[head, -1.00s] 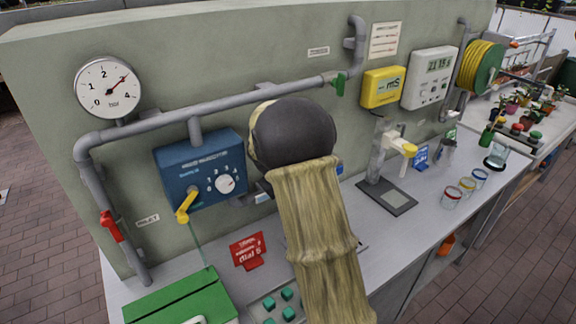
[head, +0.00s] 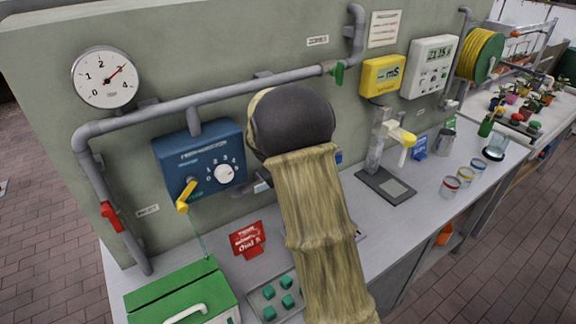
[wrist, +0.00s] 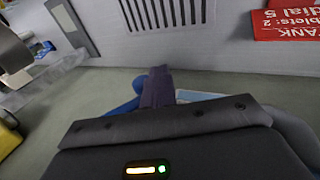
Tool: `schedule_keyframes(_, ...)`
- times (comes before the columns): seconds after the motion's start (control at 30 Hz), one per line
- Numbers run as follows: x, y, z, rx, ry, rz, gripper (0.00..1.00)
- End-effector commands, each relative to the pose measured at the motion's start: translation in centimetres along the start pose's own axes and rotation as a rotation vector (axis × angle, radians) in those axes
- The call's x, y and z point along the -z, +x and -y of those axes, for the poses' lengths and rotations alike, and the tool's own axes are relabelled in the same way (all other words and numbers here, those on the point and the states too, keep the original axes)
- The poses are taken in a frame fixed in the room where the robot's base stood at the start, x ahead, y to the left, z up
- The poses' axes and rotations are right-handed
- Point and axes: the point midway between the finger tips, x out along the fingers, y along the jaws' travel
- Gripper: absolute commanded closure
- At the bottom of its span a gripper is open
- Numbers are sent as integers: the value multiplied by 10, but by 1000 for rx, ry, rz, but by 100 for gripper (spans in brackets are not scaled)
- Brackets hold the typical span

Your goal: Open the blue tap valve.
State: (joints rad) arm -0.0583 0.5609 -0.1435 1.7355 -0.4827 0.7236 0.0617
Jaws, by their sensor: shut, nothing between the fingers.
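In the wrist view my gripper (wrist: 159,74) is shut, its dark fingers together with nothing between them. A blue rounded part (wrist: 124,108), which looks like the blue tap valve, shows just left of the fingers. My gripper's body hides most of it, so I cannot tell its handle's position or whether the fingers touch it. In the head view my arm covers the gripper and the valve. Only a small blue patch (head: 338,157) shows right of my arm; I cannot tell if it is the valve or a label.
A blue dosing box (head: 198,160) with a yellow lever (head: 185,197) and white dial is left of my arm. A water dispenser (head: 378,150) stands right.

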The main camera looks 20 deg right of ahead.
Motion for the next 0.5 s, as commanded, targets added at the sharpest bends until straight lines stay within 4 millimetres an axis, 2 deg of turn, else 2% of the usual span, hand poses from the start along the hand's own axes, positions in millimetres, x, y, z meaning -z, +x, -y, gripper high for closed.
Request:
schedule_keyframes(0.23, 1, -12, -7, -3, 1, -2, 100)
schedule_keyframes(0.5, 1, -14, -13, -9, 7, -6, 100)
